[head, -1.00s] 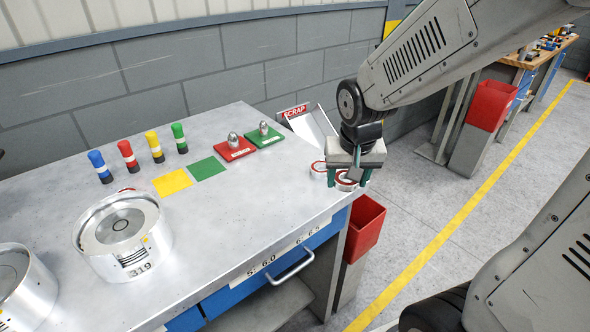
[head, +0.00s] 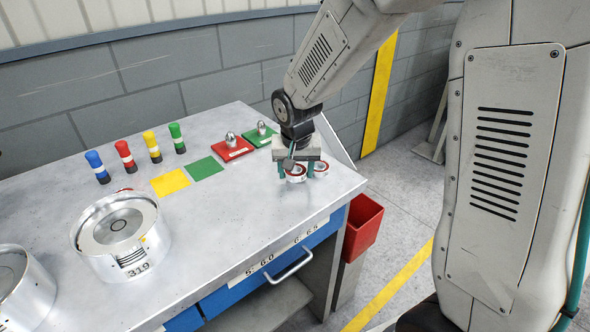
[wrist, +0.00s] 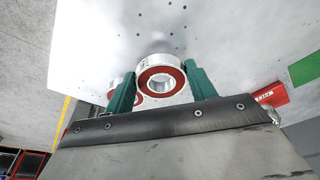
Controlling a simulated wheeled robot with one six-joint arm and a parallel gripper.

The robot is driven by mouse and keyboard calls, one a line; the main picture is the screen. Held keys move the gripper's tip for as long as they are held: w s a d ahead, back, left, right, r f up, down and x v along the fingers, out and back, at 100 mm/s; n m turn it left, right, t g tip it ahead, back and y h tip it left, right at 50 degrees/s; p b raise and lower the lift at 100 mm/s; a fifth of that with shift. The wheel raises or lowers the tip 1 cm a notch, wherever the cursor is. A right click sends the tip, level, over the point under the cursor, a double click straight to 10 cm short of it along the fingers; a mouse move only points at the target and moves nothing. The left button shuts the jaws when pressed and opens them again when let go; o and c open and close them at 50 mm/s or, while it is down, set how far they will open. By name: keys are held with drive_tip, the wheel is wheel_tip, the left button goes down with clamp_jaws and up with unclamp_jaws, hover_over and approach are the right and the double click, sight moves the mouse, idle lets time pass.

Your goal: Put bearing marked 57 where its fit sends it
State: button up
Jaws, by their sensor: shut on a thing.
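My gripper (head: 296,177) is shut on a red-sealed bearing (wrist: 162,72) with a bright metal ring, above or on the right part of the table. Whether it touches the table I cannot tell. Small dark marks on its outer rim are too small to read. A second red-sealed bearing (head: 321,169) stands just right of it in the head view. In the wrist view this one is partly hidden behind the left finger (wrist: 122,93). A red plate (head: 232,149) and a green plate (head: 262,135), each bearing a metal plug, lie left of and behind the gripper.
Yellow (head: 170,183) and green (head: 205,168) squares mark the table (head: 235,215). Blue, red, yellow and green posts stand behind. A metal housing marked 319 (head: 120,236) stands at left. A red bin (head: 362,228) hangs off the right side. The middle front tabletop is clear.

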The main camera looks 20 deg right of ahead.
drive_tip(key=shift+f, duration=0.25)
drive_tip(key=shift+f, duration=0.3)
drive_tip(key=o, duration=1.2)
drive_tip(key=shift+s, duration=0.1)
drive_tip(key=shift+o, duration=0.2)
drive_tip(key=shift+d+r, duration=0.1)
drive_tip(key=shift+r, duration=0.15)
drive_tip(key=v, duration=1.1)
drive_tip(key=s+d+r+n, duration=0.1)
drive_tip(key=s+r+n, duration=0.1)
drive_tip(key=s, duration=1.1)
drive_tip(key=s+d+r+n+g, duration=0.1)
drive_tip(key=s+d+r+n, duration=0.1)
drive_tip(key=s, duration=1.2)
drive_tip(key=shift+d+r+y, duration=0.35)
drive_tip(key=shift+r+y, duration=0.05)
drive_tip(key=shift+r, duration=0.35)
